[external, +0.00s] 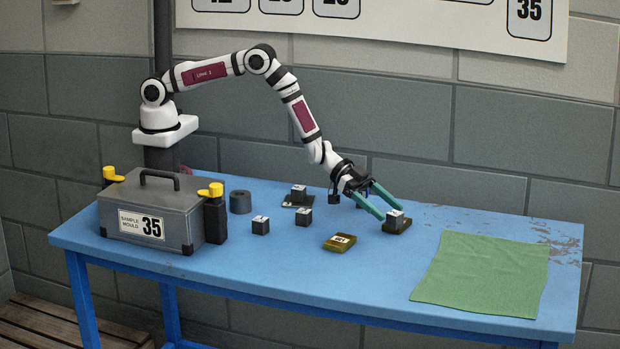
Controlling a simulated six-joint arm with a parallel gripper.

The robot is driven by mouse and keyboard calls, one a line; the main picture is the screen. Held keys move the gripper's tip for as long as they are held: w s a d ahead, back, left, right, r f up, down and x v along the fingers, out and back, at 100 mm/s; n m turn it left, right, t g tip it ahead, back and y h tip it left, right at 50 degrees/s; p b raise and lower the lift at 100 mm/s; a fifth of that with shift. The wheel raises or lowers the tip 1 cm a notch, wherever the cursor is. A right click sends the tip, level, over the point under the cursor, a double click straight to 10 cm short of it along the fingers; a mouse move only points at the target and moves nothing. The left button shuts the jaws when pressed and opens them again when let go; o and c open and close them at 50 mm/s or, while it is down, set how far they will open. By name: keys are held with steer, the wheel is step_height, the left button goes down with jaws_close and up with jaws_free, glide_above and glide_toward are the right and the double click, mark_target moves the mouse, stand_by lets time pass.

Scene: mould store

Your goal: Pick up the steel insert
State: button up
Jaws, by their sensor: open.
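Several small dark grey cubes with pale marked tops look like steel inserts; I cannot tell which one the task means. One cube (394,219) sits on a dark brownish base (398,229) right of the table's middle. My gripper (392,213) has its two teal fingers spread, with their tips at this cube, one on either side as far as I can tell. Whether they touch it is unclear. Another cube (298,193) sits on a dark plate (290,204) further back. Two more cubes stand directly on the table, one left (260,226) and one nearer the middle (304,216).
A brass-coloured block (340,243) lies left of my gripper. A grey box marked "SAMPLE MOULD 35" (150,210) and a dark cylinder (240,202) stand at left. A green cloth (482,273) covers the right front of the blue table (300,277). Wall behind.

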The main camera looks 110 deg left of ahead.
mark_target(390, 213)
steer(key=x, duration=0.4)
steer(key=shift+s+f, duration=0.1)
jaws_close()
